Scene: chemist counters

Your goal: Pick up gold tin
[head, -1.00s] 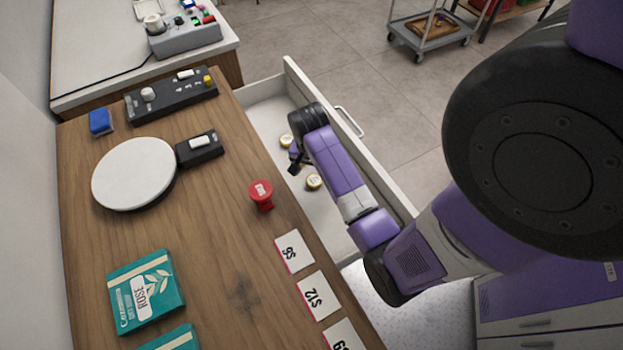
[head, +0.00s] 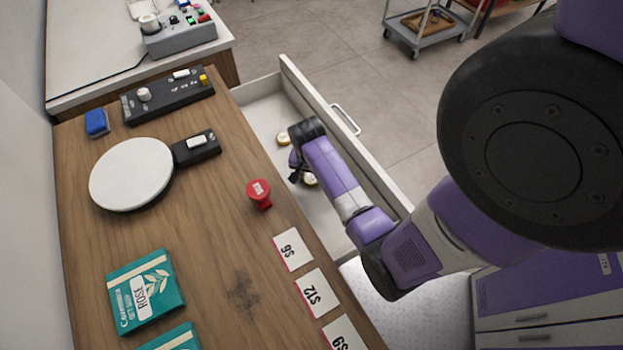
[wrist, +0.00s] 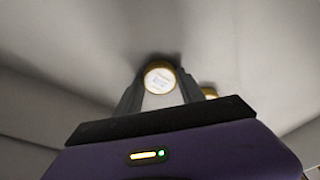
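Two small round tins with gold rims and pale labelled lids lie in the open white drawer. In the head view one tin (head: 283,138) is farther back and the other (head: 310,181) is nearer, partly hidden by my gripper (head: 295,175). In the wrist view one gold tin (wrist: 160,78) shows between the two fingers of my gripper (wrist: 160,82), which stand apart. The second tin (wrist: 209,92) shows partly behind the right finger. Whether the fingers touch the tin cannot be told.
The drawer's front wall (head: 345,140) stands right of my arm, and the wooden counter (head: 215,230) edges it on the left. A red stamp-like object (head: 260,193) and price cards (head: 293,250) sit near that edge. A white round plate (head: 131,174) and teal boxes (head: 146,293) are farther left.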

